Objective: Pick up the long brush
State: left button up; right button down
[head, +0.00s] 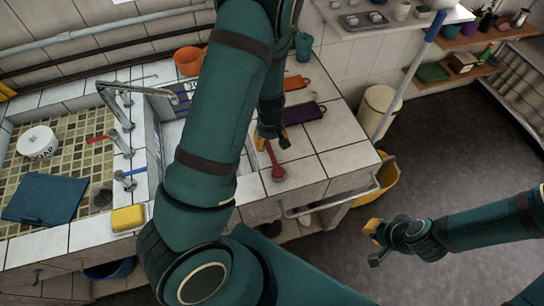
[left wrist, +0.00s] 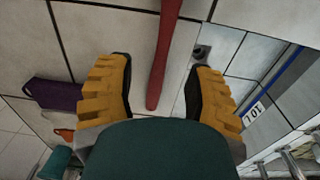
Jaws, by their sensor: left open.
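A red long-handled brush (head: 272,157) lies on the white tiled counter, its rounded red head (head: 278,173) toward the front. My left gripper (head: 271,140) is over the back end of the handle, fingers apart. In the left wrist view the red handle (left wrist: 164,50) runs down from the top edge and ends between the two open yellow fingers (left wrist: 157,95), touching neither visibly. The brush head is outside that view. My right gripper (head: 374,243) hangs empty over the floor at the right, its fingers apart.
A purple item (head: 303,112) and an orange item (head: 296,82) lie behind on the counter (head: 345,128). The sink at left holds a blue board (head: 46,198) and a soap tub (head: 37,141). A yellow bucket (head: 384,180) and a blue-handled pole (head: 421,52) stand right of the counter.

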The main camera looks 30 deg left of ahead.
aim_at(271, 152)
pick_arm(q)
jog(key=shift+f+b, duration=0.6)
jog(key=shift+f, duration=2.5)
grip_shut()
